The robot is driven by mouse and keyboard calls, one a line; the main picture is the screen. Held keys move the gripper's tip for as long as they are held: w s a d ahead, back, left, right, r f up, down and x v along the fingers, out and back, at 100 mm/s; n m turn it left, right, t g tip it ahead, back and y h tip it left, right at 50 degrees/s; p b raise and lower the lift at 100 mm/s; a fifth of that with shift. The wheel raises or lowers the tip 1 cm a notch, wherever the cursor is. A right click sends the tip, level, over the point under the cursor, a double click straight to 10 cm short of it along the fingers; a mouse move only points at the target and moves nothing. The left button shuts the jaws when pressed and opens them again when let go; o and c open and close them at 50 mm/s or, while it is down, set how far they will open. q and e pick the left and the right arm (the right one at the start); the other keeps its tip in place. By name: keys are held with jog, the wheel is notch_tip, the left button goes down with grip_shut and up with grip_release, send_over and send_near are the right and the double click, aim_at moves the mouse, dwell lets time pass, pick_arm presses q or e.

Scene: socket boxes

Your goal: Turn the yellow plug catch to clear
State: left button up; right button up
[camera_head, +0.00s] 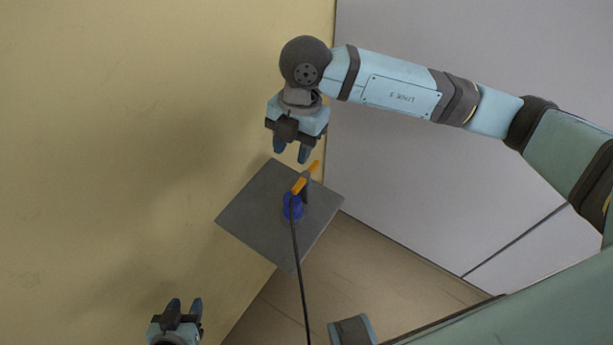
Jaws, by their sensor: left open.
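The yellow plug catch (306,178) is a slim orange-yellow bar, tilted up to the right, beside a small dark grey post. The blue plug (290,209) sits just below it on a dark grey square plate (253,213), and a black cable (299,268) runs down from it. My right gripper (291,153) is open and empty, just above the catch in the picture and apart from it. My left gripper (184,304) is open and empty at the bottom left, well away from the plate. Its lower part is cut off by the frame edge.
A plain yellow surface (130,130) fills the left side. Grey panels (420,180) stand on the right, with brown floor (350,265) below. The black cable hangs below the plate, between my two arms. The area between my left gripper and the plate looks clear.

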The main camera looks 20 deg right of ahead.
aim_at(306, 174)
jog(key=w+d+m+t+h, duration=0.1)
jog(key=w+d+h, duration=0.1)
jog(key=w+d, duration=0.1)
jog(key=f, duration=1.3)
jog(key=shift+s+d+p, duration=0.15)
jog(key=shift+s+p, duration=0.1)
jog(key=shift+p, duration=0.1)
grip_shut()
